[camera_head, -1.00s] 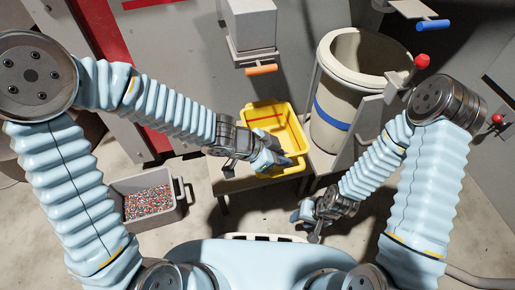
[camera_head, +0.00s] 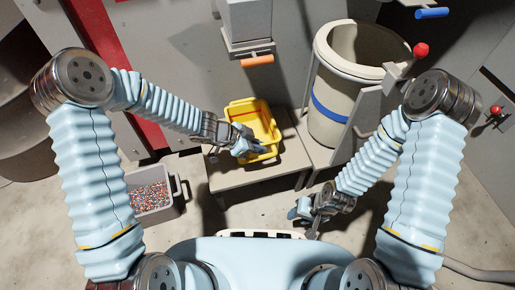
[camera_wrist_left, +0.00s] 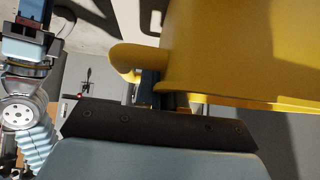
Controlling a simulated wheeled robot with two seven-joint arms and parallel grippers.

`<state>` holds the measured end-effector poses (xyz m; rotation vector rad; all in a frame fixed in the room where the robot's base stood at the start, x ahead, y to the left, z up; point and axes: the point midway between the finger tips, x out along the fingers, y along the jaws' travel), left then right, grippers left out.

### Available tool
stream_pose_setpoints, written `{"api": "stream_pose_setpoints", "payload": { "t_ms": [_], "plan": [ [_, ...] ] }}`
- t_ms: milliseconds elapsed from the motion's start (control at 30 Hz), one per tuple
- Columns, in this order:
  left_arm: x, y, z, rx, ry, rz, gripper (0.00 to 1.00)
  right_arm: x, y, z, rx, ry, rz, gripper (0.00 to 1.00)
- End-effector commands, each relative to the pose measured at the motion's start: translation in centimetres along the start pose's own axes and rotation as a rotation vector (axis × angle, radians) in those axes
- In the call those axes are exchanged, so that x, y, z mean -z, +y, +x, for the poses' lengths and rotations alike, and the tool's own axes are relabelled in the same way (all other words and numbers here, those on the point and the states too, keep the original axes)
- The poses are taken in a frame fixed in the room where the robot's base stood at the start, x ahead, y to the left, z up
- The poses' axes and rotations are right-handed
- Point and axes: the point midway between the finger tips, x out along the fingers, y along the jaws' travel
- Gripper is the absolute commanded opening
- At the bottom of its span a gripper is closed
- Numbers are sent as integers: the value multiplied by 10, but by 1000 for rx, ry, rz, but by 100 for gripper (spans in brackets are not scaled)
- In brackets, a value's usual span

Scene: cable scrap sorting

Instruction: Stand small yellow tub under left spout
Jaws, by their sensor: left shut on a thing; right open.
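The small yellow tub (camera_head: 270,124) is in the head view at the middle, over the low grey stand (camera_head: 232,177) below the left spout (camera_head: 247,45) with the orange handle. I cannot tell whether the tub's base touches the stand. My right gripper (camera_head: 305,212) is open and empty, low and right of the tub, in front of the stand.
A large beige bin (camera_head: 332,118) with a blue band stands right of the tub. A grey tub of mixed granules (camera_head: 178,193) sits on the floor at left. A second spout with a blue handle (camera_head: 432,13) is at upper right, near a red knob (camera_head: 420,49).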

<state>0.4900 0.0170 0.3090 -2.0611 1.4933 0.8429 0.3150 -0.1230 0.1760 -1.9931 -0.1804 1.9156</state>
Motion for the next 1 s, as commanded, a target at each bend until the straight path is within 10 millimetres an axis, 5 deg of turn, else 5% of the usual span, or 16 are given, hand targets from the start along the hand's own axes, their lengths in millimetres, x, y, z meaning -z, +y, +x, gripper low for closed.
{"api": "stream_pose_setpoints", "payload": {
  "t_ms": [233,267,400,667,1000],
  "plan": [
    [-1,0,1,0,-1,0,0,0,0,0,0,1,0,43],
    [0,0,0,0,-2,-2,13,0,0,-1,0,1,0,43],
    [0,0,0,0,-2,-1,34,0,0,-1,0,2,0,43],
    [1,0,-2,0,-2,0,34,0,-1,-2,0,2,0,43],
    [7,0,-66,2,-3,-2,34,3,-12,-42,-7,11,2,43]
  ]
}}
